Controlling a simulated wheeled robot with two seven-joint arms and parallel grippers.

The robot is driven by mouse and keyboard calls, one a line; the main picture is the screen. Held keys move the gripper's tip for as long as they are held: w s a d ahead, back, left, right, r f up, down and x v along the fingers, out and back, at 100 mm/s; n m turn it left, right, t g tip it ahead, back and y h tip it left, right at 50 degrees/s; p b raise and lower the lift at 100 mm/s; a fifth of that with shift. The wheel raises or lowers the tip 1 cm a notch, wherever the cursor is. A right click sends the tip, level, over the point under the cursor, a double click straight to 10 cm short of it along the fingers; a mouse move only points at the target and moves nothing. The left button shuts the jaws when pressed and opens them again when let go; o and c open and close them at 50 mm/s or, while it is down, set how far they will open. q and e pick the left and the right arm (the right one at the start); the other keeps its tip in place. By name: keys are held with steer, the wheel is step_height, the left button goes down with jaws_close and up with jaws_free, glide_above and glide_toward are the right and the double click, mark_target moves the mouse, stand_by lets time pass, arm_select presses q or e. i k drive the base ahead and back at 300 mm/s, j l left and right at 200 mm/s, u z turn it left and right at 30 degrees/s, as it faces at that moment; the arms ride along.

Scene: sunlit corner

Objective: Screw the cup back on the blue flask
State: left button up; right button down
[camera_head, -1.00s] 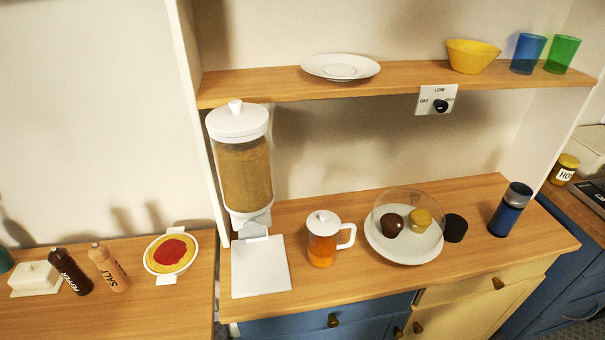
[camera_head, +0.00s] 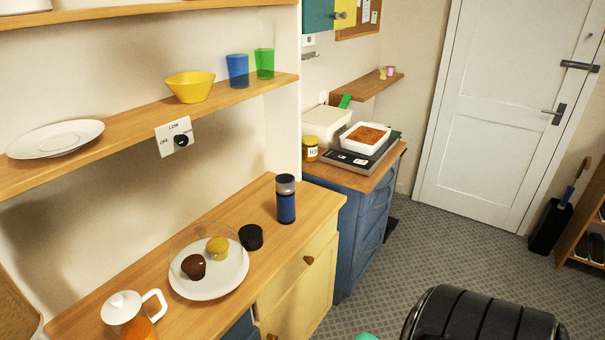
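The blue flask (camera_head: 286,205) stands upright on the wooden counter near its right end, with a dark band and a grey top. A black cup (camera_head: 251,237) sits on the counter just left of the flask, apart from it and beside the white plate. Neither of my grippers shows in the head view.
A domed white plate (camera_head: 208,283) with two muffins and a glass teapot (camera_head: 130,316) stand left of the cup. A shelf (camera_head: 135,131) with a yellow bowl (camera_head: 190,87) hangs above. A lower blue cabinet (camera_head: 362,211) is to the right. Patterned floor (camera_head: 440,250) is open before the door (camera_head: 497,110).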

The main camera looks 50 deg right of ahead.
mark_target(286, 200)
steer(key=z, duration=1.4)
